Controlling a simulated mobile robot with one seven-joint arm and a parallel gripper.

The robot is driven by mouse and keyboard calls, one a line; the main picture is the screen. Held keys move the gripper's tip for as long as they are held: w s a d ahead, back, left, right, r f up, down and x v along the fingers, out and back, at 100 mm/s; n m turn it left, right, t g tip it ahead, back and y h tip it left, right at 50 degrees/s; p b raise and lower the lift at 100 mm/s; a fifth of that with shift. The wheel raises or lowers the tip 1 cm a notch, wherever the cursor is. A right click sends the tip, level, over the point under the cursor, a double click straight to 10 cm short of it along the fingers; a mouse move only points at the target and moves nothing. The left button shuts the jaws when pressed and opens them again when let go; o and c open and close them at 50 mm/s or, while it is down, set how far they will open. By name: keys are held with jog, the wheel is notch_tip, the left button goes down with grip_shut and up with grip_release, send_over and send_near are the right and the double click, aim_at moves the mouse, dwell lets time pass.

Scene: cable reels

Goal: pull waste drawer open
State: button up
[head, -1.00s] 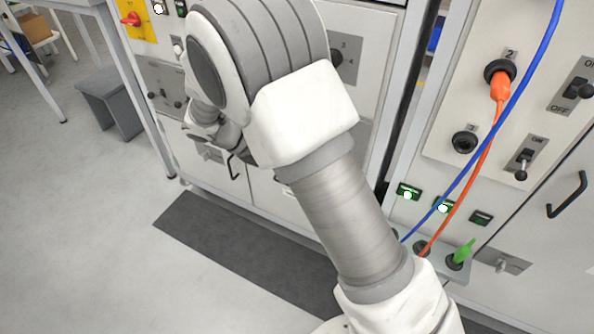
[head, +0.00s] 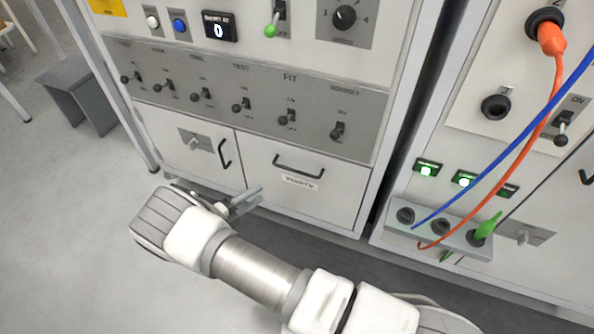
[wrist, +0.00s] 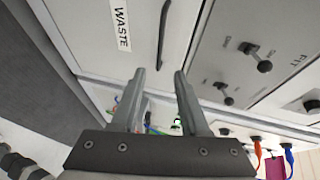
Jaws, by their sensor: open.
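The waste drawer (head: 318,192) is a pale front low in the cabinet, closed flush, with a dark bar handle (head: 299,167) above a small label. In the wrist view the drawer front (wrist: 95,45) shows its WASTE label (wrist: 120,22) and the handle (wrist: 163,35) near the top. My gripper (head: 255,195) is in front of the drawer's lower left part, below and left of the handle. In the wrist view my gripper (wrist: 158,78) is open and empty, its two fingers apart, and the handle lies beyond the fingertips, not between them.
A cupboard door (head: 195,150) with its own upright handle (head: 224,153) is left of the drawer. A panel of several switches (head: 245,105) is above. At right, blue and orange cables (head: 510,165) hang to a socket strip (head: 440,227).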

aim_at(296, 171)
jog(key=b+x, duration=0.3)
jog(key=x, duration=1.4)
jog(key=shift+d+f, duration=0.1)
jog(key=shift+c, duration=0.3)
grip_shut()
dwell(0.5)
